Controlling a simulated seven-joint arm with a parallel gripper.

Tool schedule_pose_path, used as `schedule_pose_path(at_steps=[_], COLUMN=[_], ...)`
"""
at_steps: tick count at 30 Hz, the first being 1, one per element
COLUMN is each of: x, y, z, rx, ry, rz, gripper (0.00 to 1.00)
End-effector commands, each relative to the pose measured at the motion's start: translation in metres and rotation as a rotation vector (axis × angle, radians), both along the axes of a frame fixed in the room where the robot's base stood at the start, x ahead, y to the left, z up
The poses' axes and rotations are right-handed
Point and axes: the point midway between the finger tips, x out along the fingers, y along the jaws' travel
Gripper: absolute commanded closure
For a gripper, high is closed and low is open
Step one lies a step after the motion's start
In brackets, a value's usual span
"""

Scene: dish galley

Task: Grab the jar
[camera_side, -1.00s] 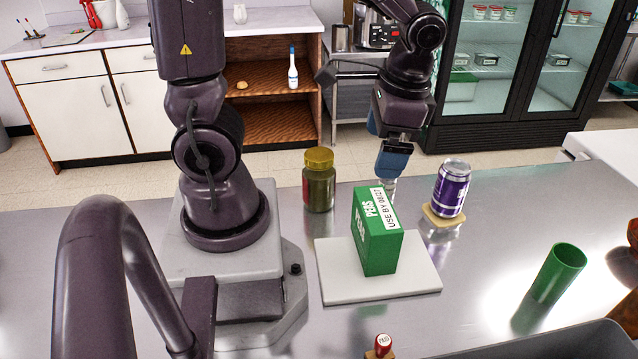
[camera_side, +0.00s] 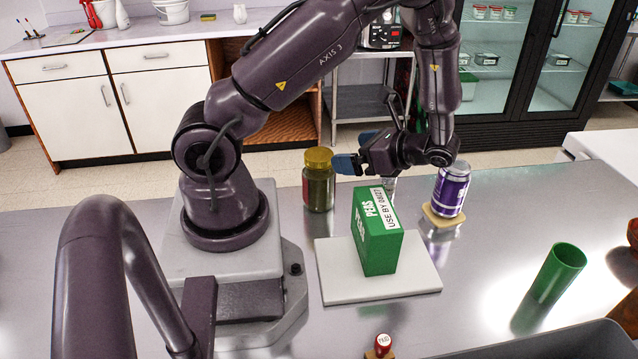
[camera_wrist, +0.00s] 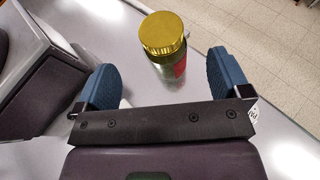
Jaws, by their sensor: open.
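The jar (camera_side: 319,186) has a gold lid and dark greenish contents. It stands upright on the steel counter, right of my arm's base in the side view. In the wrist view the jar (camera_wrist: 164,48) shows its gold lid and a bit of red label, lying ahead of and between the two blue fingertips. My gripper (camera_side: 352,158) is level, pointing left toward the jar, just right of it near lid height. In the wrist view my gripper (camera_wrist: 165,82) is open and empty, with the fingers apart on either side of the jar's line.
A green peas box (camera_side: 378,240) stands on a white board (camera_side: 330,275) in front of the jar. A purple can (camera_side: 452,190) sits on a small tan coaster (camera_side: 443,218) to the right. A green cup (camera_side: 558,272) and a red-topped stamp (camera_side: 382,346) are nearer the front.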

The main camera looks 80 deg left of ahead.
Motion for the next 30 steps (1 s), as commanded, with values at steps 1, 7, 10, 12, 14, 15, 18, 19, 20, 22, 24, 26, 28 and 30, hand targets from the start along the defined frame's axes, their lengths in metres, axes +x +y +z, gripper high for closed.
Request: schedule_pose_path(at_steps=[1, 7, 10, 12, 14, 15, 18, 19, 20, 22, 24, 26, 28, 30], x=[-0.007, -0.020, -0.025, -0.031, -0.037, -0.041, -0.050, -0.051, -0.053, -0.055, -0.055, -0.055, -0.055, -0.055], y=[0.006, 0.018, 0.022, 0.027, 0.033, 0.037, 0.045, 0.047, 0.048, 0.050, 0.051, 0.050, 0.050, 0.050], z=[-0.004, -0.011, -0.015, -0.020, -0.025, -0.028, -0.033, -0.034, -0.035, -0.036, -0.036, -0.036, -0.036, -0.036], rx=[0.000, -0.001, 0.000, -0.001, -0.001, 0.000, 0.000, -0.001, -0.001, 0.000, -0.001, 0.000, 0.000, -0.001], ry=[0.003, -0.001, 0.000, 0.001, 0.002, 0.002, 0.000, -0.002, -0.002, -0.002, -0.003, -0.004, -0.004, -0.003], rz=[0.004, 0.002, 0.002, 0.005, 0.005, 0.006, 0.004, 0.004, 0.003, 0.002, 0.002, 0.002, 0.002, 0.002], gripper=[0.05, 0.05, 0.05, 0.05, 0.05, 0.05, 0.05, 0.05, 0.05, 0.05, 0.05, 0.05, 0.05, 0.19])
